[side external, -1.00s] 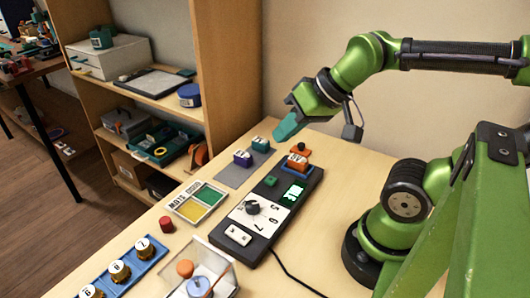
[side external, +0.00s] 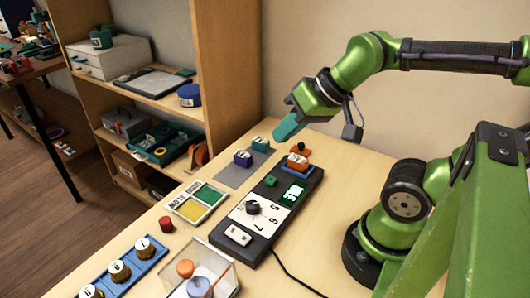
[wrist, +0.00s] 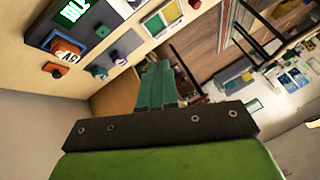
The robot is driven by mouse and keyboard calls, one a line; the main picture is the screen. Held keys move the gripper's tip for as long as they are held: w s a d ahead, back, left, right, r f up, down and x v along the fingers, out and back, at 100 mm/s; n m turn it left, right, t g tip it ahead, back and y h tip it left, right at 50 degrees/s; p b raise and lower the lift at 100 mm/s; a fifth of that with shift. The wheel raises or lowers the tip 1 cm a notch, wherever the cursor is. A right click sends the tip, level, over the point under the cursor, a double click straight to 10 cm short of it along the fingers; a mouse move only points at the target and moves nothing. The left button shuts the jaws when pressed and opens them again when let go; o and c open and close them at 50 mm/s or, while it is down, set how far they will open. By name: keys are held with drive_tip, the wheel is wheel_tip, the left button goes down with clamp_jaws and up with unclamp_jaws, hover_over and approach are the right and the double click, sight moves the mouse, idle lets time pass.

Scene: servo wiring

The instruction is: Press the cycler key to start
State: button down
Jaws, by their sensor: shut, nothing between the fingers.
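The cycler (side external: 262,218) is a long dark box on the table with a lit green display (side external: 293,193), a black dial (side external: 253,207) on a numbered white face, a green key (side external: 270,181) and a white rocker (side external: 238,235). An orange servo (side external: 297,161) sits in a blue holder at its far end and also shows in the wrist view (wrist: 66,50). My gripper (side external: 283,130) has teal fingers, shut and empty. It hangs in the air above the back of the table, apart from the cycler. The wrist view shows the closed fingers (wrist: 158,85).
A grey mat (side external: 243,167) with purple and teal blocks lies left of the cycler. A yellow-green sorting tray (side external: 199,201), a red cylinder (side external: 165,224), a blue rack (side external: 121,271) and a clear bin (side external: 203,275) stand nearer. A cable runs from the cycler's near end.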

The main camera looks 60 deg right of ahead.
idle(0.3)
drive_tip(key=m+g+y, duration=0.3)
drive_tip(key=m+y, duration=0.3)
drive_tip(key=m, duration=2.2)
hover_over(274, 178)
wheel_tip(274, 178, down, 10)
drive_tip(key=shift+w+r, duration=0.1)
drive_tip(key=shift+f, duration=4.45)
drive_tip(key=shift+f, duration=0.4)
